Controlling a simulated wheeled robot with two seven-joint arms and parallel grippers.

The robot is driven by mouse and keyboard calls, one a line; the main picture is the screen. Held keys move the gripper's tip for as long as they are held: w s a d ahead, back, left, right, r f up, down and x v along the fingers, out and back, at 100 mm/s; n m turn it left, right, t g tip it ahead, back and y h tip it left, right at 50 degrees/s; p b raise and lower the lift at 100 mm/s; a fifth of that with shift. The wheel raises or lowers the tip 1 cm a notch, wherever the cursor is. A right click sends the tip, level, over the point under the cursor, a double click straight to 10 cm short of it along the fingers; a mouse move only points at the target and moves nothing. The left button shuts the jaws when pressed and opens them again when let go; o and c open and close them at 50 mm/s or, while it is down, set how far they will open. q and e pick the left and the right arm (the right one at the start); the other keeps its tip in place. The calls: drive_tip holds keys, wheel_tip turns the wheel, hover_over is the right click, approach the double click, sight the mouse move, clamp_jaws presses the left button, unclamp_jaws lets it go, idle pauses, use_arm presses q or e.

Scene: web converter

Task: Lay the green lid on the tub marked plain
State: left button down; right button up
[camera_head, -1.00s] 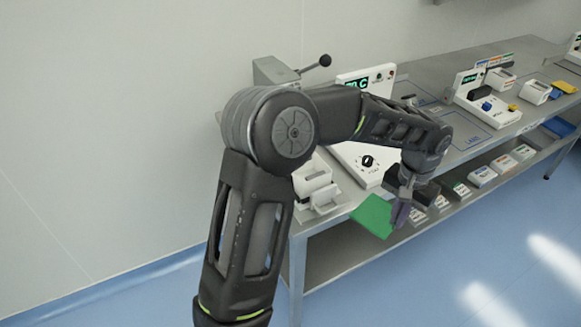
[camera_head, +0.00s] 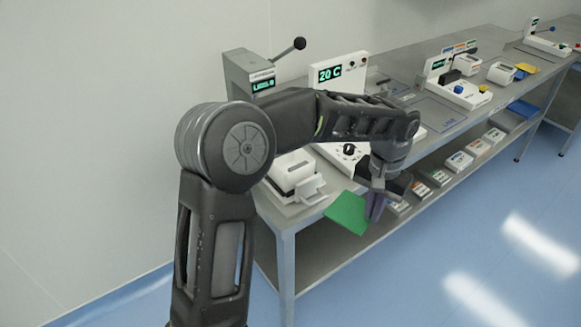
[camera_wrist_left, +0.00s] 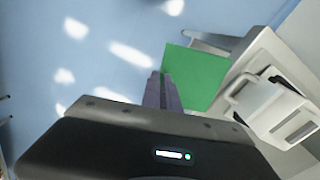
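The green lid (camera_head: 346,213) is a flat square panel, held tilted in front of the bench's front edge. It also shows in the left wrist view (camera_wrist_left: 198,77). My left gripper (camera_head: 374,206) is shut on the lid's edge; its fingers also show in the left wrist view (camera_wrist_left: 163,92). The lid hangs over the floor side of the bench, near a white box-shaped unit with a handle (camera_head: 293,172), also in the left wrist view (camera_wrist_left: 268,105). I cannot read any tub marked plain. My right gripper is not in view.
The steel bench (camera_head: 441,112) runs to the far right, with a lower shelf of small labelled boxes (camera_head: 459,160). A panel with a green 20 C display (camera_head: 337,74) and a lever unit (camera_head: 249,75) stand behind my arm. White containers (camera_head: 501,72) stand farther along. The blue floor in front is clear.

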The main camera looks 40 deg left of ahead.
use_arm(q)
drive_tip(key=shift+a+f+b, duration=0.1)
drive_tip(key=shift+f+b, duration=0.2)
drive_tip(key=shift+b, duration=0.05)
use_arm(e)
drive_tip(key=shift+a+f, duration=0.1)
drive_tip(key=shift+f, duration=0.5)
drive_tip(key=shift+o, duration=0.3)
